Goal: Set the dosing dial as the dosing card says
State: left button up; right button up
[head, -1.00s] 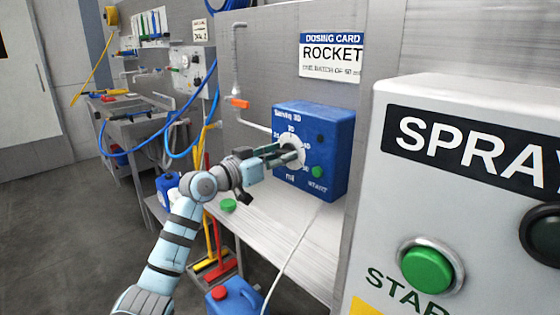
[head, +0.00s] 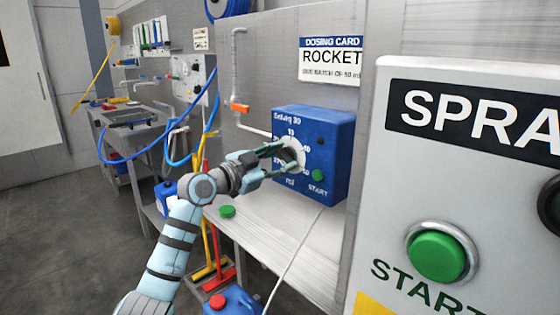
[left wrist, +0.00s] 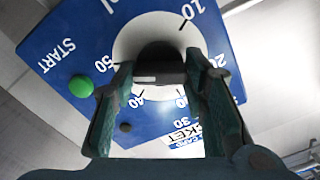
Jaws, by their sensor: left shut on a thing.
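The blue dosing box (head: 328,150) stands on the bench against the wall, with a white dial face (head: 291,155) on its front. My left gripper (head: 284,157) is shut on the dial's dark knob, which shows between the two fingers in the left wrist view (left wrist: 158,62). Numbers from 10 to 50 ring the dial; which one the knob points to is not clear. The dosing card (head: 331,62) on the wall reads ROCKET, with a small line below that seems to say a batch of 50 ml. My right gripper is not in view.
A green START button (head: 317,175) sits on the box near the dial. A large grey spray panel (head: 460,180) with its own green button stands close at the right. A green cap (head: 227,211) lies on the bench (head: 275,240), and a blue jug (head: 235,300) stands below.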

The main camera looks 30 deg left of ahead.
pick_arm(q)
jog(key=shift+f, duration=0.15)
jog(key=o, duration=1.2)
jog(key=shift+c, duration=0.2)
jog(key=v, duration=1.2)
